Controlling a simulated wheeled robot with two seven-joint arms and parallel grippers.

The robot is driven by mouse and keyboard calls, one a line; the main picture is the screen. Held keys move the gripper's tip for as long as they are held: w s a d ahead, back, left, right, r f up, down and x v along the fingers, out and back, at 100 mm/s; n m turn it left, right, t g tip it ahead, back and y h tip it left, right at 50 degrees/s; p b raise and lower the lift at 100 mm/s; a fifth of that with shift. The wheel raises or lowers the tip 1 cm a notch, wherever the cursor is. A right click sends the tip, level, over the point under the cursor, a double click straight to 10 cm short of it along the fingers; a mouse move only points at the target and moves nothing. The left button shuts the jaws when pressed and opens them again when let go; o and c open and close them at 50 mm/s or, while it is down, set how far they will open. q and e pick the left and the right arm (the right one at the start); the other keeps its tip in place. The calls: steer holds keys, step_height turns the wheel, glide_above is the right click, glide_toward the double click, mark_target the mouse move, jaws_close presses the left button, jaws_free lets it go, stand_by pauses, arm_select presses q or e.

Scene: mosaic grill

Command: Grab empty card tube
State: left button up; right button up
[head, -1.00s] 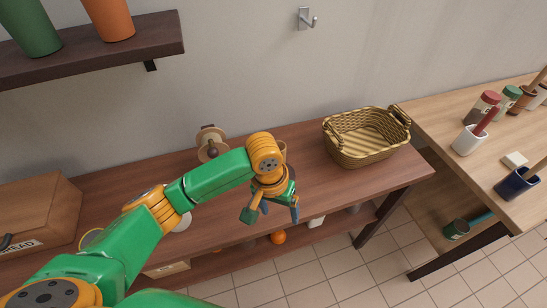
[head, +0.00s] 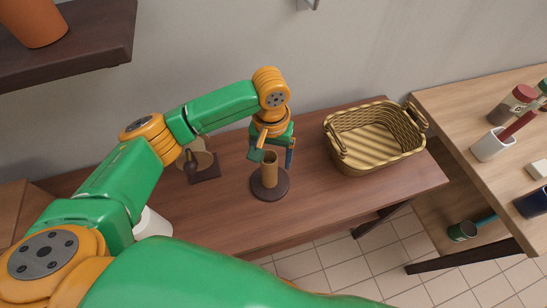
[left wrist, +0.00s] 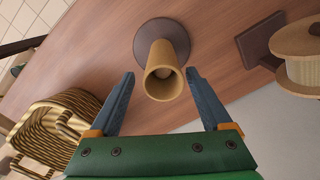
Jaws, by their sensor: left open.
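The empty card tube (head: 269,170) is a tan hollow cylinder standing upright on a round dark base (head: 270,189) on the wooden table. In the left wrist view the tube (left wrist: 165,78) shows its open end, with the top of a thin post inside it. My right gripper is not in view.
A woven basket (head: 376,137) stands right of the tube. A wooden spool on a dark stand (head: 205,170) is to the left, also in the left wrist view (left wrist: 303,58). A white container (head: 152,224) is at the lower left. The table around the base is clear.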

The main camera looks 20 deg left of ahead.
mark_target(269, 171)
arm_select(q)
steer(key=f, duration=0.3)
steer(key=s+f, duration=0.1)
steer(key=f, duration=0.1)
steer(key=shift+a+f, duration=0.1)
steer(key=shift+a, duration=0.15)
steer(key=shift+w+f, duration=0.2)
steer(key=shift+w, duration=0.1)
steer(key=shift+s+r, duration=0.1)
steer(key=shift+s, duration=0.05)
steer(key=c, duration=0.9)
jaws_close()
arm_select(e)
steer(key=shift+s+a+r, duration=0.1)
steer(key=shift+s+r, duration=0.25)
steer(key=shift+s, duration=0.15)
arm_select(q)
steer(key=shift+p, duration=0.3)
